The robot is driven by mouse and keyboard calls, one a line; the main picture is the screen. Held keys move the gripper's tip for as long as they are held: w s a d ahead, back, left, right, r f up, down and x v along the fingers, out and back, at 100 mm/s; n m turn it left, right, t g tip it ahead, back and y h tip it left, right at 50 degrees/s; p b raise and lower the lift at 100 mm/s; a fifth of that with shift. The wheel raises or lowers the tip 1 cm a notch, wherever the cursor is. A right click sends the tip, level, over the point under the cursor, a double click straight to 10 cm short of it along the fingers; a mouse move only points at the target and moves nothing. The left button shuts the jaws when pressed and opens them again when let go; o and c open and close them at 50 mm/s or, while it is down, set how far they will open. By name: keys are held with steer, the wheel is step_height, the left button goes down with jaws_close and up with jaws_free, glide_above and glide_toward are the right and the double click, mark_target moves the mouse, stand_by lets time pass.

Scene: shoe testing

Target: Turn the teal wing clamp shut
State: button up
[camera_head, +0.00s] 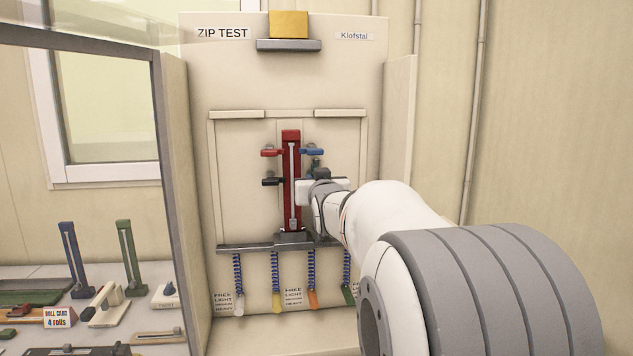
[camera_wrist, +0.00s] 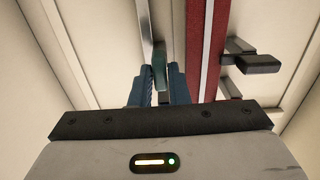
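The teal wing clamp (camera_head: 314,164) is on the right side of the upright red zip fixture (camera_head: 291,164), below a blue clamp (camera_head: 312,152). My arm partly hides it in the head view. In the wrist view the teal wing (camera_wrist: 161,68) stands upright between the two blue fingers of my gripper (camera_wrist: 161,82), roughly in line with the fixture's bar. The fingers are close together and seem to touch the wing on both sides. The fixture's red bar also shows in the wrist view (camera_wrist: 211,55).
A red clamp (camera_head: 270,152) and a black clamp (camera_head: 272,182) stick out on the fixture's left. Coiled blue cords with coloured ends (camera_head: 276,285) hang below the grey ledge (camera_head: 240,248). A bench with zip fixtures and loose parts (camera_head: 40,270) is at the left.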

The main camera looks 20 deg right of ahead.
jaws_close()
steer(key=shift+d, duration=0.1)
steer(key=shift+f+b, duration=0.15)
steer(key=shift+b, duration=0.25)
steer(key=shift+n+b, duration=0.35)
steer(key=shift+n, duration=0.05)
steer(key=n+b, duration=0.3)
steer(key=n, duration=0.2)
steer(key=n+b, duration=0.3)
steer(key=n, duration=0.3)
steer(key=n+b, duration=0.3)
steer(key=n, duration=0.3)
steer(key=shift+a+f, duration=0.1)
steer(key=shift+a, duration=0.2)
